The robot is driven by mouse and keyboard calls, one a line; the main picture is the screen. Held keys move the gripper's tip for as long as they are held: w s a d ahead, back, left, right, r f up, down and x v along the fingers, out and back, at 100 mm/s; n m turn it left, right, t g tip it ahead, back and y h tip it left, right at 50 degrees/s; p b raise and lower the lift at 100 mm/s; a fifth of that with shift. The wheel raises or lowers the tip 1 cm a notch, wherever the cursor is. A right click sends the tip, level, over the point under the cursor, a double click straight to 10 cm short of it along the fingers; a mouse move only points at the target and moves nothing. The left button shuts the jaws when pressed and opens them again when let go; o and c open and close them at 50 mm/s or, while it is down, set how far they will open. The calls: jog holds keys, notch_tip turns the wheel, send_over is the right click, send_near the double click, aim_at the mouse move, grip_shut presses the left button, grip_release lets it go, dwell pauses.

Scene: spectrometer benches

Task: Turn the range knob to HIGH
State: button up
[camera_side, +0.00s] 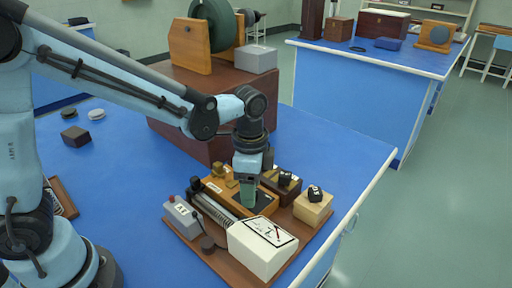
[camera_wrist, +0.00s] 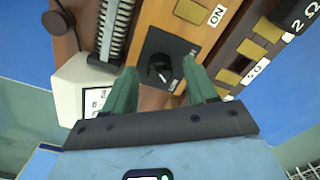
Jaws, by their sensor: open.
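A black knob (camera_wrist: 160,68), which appears to be the range knob, sits on a dark plate (camera_wrist: 150,45) on a wooden panel. Small white lettering beside it is too blurred or covered to read, so I cannot tell its setting. My gripper (camera_wrist: 162,74) is open, with one green finger on each side of the knob. I cannot tell whether either finger touches it. In the side view my gripper (camera_side: 249,200) points down over the wooden panel (camera_side: 222,186) and hides the knob.
A white meter (camera_side: 263,247) stands in front of my gripper, with a grey box (camera_side: 180,215) and a ribbed coil (camera_side: 213,208) to the left. A dark block (camera_side: 283,187) and a pale block (camera_side: 313,208), each with a black top piece, stand right. Blue bench is clear farther right.

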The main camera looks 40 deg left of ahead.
jog(key=shift+f, duration=0.1)
jog(key=shift+c, duration=0.5)
jog(key=c, duration=1)
jog(key=shift+o, duration=0.2)
jog(key=shift+n, duration=0.3)
jog(key=n, duration=0.9)
jog(key=shift+n, duration=2.3)
